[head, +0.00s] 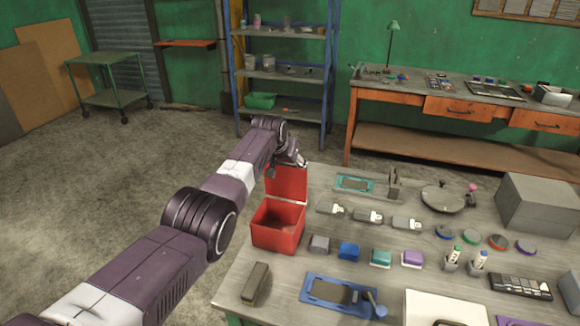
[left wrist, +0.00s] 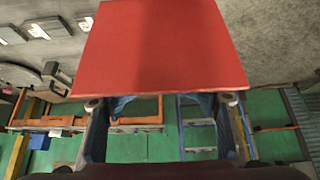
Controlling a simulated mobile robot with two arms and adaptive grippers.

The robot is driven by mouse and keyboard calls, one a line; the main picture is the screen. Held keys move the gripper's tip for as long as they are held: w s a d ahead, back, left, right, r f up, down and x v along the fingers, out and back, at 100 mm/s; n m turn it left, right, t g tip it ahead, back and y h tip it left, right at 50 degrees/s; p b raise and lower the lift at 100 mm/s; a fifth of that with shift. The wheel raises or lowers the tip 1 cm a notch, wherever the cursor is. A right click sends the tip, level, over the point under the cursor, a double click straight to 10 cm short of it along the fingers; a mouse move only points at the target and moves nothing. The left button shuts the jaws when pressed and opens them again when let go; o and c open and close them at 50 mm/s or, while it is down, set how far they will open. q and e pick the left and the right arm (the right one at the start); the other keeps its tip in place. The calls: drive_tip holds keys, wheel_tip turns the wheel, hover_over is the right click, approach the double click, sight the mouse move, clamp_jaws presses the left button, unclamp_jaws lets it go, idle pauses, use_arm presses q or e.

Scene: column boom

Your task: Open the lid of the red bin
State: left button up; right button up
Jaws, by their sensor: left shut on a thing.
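The red bin (head: 277,228) stands on the workbench near its left edge. Its red lid (head: 287,183) is raised, standing about upright at the back of the bin, and the bin's inside shows from above. My left gripper (head: 297,159) is at the lid's top edge and is shut on the lid. In the left wrist view the lid (left wrist: 160,45) fills the upper middle, with its edge between the two fingers of the gripper (left wrist: 162,100). My right gripper is not in view.
The workbench (head: 225,297) holds several small blocks, a blue-framed device (head: 338,291), a teal-framed device (head: 354,184), a round grey plate (head: 447,198) and a grey box (head: 540,204). A blue shelf rack (head: 285,75) stands behind. The floor left of the workbench is clear.

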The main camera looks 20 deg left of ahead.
use_arm(q)
drive_tip(key=shift+w+a+r, duration=0.15)
drive_tip(key=shift+w+r, duration=0.15)
drive_tip(key=shift+r, duration=0.3)
drive_tip(key=o, duration=1.4)
drive_tip(key=shift+o, duration=1.4)
drive_tip(key=shift+s+f, duration=0.2)
drive_tip(key=shift+f, duration=0.1)
drive_tip(key=v, duration=1.2)
drive_tip(key=shift+s+a+f, duration=0.1)
drive_tip(key=shift+s, duration=0.05)
